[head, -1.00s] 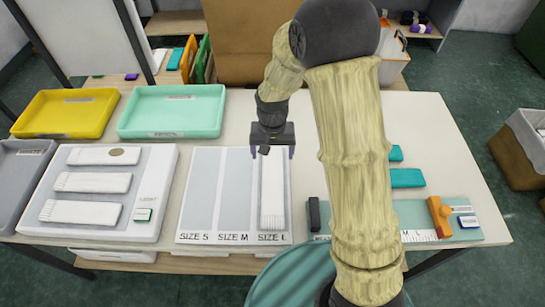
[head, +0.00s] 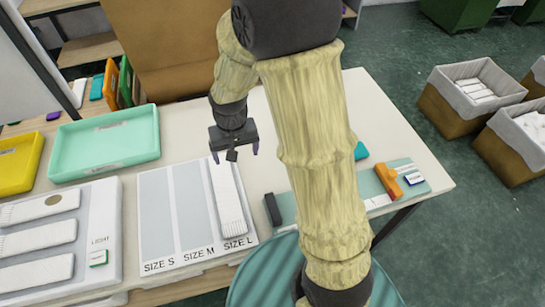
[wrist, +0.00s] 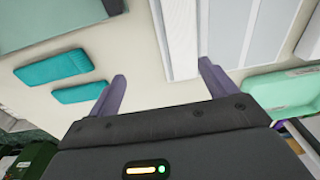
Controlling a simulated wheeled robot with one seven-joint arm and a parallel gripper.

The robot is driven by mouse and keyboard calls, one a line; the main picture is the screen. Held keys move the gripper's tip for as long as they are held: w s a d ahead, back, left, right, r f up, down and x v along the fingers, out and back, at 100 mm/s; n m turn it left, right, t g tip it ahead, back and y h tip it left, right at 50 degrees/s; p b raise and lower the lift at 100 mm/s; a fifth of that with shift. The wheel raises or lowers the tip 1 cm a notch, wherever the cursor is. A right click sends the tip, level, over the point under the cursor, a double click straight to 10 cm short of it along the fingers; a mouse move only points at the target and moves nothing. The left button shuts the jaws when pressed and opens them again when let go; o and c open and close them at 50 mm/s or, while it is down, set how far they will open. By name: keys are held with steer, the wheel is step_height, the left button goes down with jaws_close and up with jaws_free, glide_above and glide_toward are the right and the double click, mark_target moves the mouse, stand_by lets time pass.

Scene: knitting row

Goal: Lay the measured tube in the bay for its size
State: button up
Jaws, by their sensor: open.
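A white knitted tube (head: 228,202) lies lengthwise in the SIZE L bay of the sizing board (head: 161,262). The SIZE S bay (head: 156,211) and SIZE M bay (head: 192,203) are bare. My gripper (head: 234,157) is open and empty, above the far end of the tube. In the wrist view the tube (wrist: 178,40) shows beyond my open fingers (wrist: 162,85), nearer the right one, with a gap between. The measuring board (head: 405,177), with an orange block (head: 388,181) and a dark block (head: 272,209), lies right of the bays, partly hidden by my arm.
A light tray (head: 105,210) with several white tubes stands left. A mint tray (head: 105,145) and a yellow tray (head: 20,165) stand behind it. Teal pieces (wrist: 52,65) lie on the table. Bins (head: 450,118) stand on the floor at right. The front-right tabletop has free room.

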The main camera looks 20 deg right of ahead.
steer(key=s+d+r+t, duration=0.1)
steer(key=s+d+r, duration=0.4)
steer(key=s+d, duration=0.3)
steer(key=shift+s+d+r+t, duration=0.15)
steer(key=shift+s+r+t, duration=0.2)
steer(key=shift+s, duration=0.45)
steer(key=shift+f, duration=0.1)
stand_by(0.5)
